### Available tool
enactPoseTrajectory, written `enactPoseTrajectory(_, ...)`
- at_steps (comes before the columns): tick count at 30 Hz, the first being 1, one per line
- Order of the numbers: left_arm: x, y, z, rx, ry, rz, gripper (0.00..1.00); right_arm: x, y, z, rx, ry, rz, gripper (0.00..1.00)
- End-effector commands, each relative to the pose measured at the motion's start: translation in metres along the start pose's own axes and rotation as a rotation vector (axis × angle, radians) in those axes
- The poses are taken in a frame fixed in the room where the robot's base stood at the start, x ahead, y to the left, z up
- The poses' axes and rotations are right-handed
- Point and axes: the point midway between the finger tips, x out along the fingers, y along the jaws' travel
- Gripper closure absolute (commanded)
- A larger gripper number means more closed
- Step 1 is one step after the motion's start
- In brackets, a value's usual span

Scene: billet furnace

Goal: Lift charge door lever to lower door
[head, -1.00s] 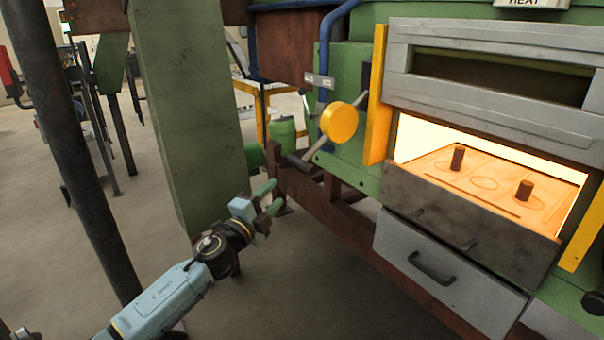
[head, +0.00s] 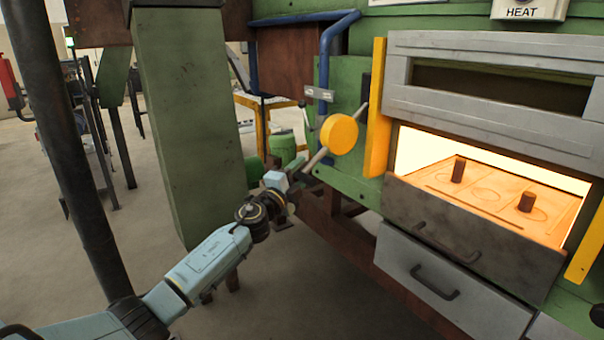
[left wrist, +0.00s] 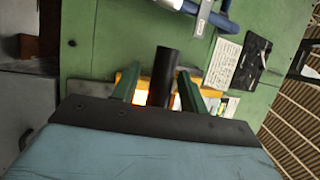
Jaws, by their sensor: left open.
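The charge door lever, with a round yellow hub (head: 339,134), is on the green furnace side, left of the opening. Its dark handle slopes down and left from the hub. My left gripper (head: 298,169) is at the handle's lower end. In the left wrist view the dark handle end (left wrist: 164,72) stands between the two green fingers, which are open with gaps at its sides. Whether a finger touches it is unclear. The grey charge door (head: 490,85) is above the glowing opening. My right gripper is not in view.
Billets (head: 458,170) stand on the hearth inside the opening. A grey drawer (head: 440,280) is below it. A yellow upright (head: 376,110) and a blue pipe (head: 326,65) are near the lever. A green column (head: 190,120) rises left of my left gripper.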

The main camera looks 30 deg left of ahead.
Motion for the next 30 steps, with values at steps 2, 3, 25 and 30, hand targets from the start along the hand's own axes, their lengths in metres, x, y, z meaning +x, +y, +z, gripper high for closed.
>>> enactPoseTrajectory(2,0.0063,0.0001,0.0002,0.0,0.0,-0.001,0.57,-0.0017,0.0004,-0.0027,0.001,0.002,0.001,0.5)
enactPoseTrajectory(3,0.0084,-0.0003,-0.0001,0.001,0.001,-0.001,0.57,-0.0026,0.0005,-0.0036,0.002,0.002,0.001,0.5)
enactPoseTrajectory(25,0.0117,0.0,-0.0003,0.001,0.001,0.001,1.0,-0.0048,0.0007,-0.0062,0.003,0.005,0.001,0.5)
enactPoseTrajectory(30,0.0116,0.0001,-0.0003,0.002,0.001,0.001,1.0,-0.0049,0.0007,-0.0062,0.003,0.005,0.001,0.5)
